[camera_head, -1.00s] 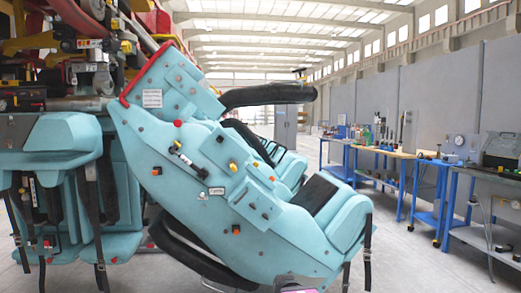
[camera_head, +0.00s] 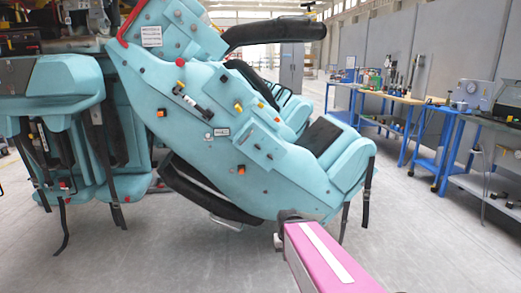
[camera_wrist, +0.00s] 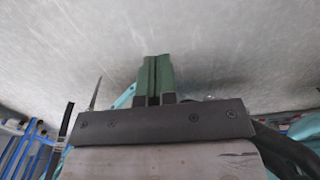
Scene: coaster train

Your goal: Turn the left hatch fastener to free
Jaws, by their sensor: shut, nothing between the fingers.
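The teal coaster car (camera_head: 200,125) fills the middle of the head view, its side facing me. Raised panels (camera_head: 262,152) sit on its side with small knobs around them, including an orange knob (camera_head: 238,108) and a lower orange knob (camera_head: 241,169). Which of these is the left hatch fastener, and how it is turned, I cannot tell at this size. My gripper (camera_wrist: 153,62) shows in the wrist view with its green fingers shut and empty, against the grey floor. In the head view my pink arm is at the bottom, below the car; the fingers cannot be made out.
Black padded restraints (camera_head: 275,32) jut from the car, and straps (camera_head: 367,195) hang from it. Another teal seat unit (camera_head: 55,85) stands at left. Blue workbenches (camera_head: 455,118) with tools line the right wall. The floor (camera_head: 150,255) in front is open.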

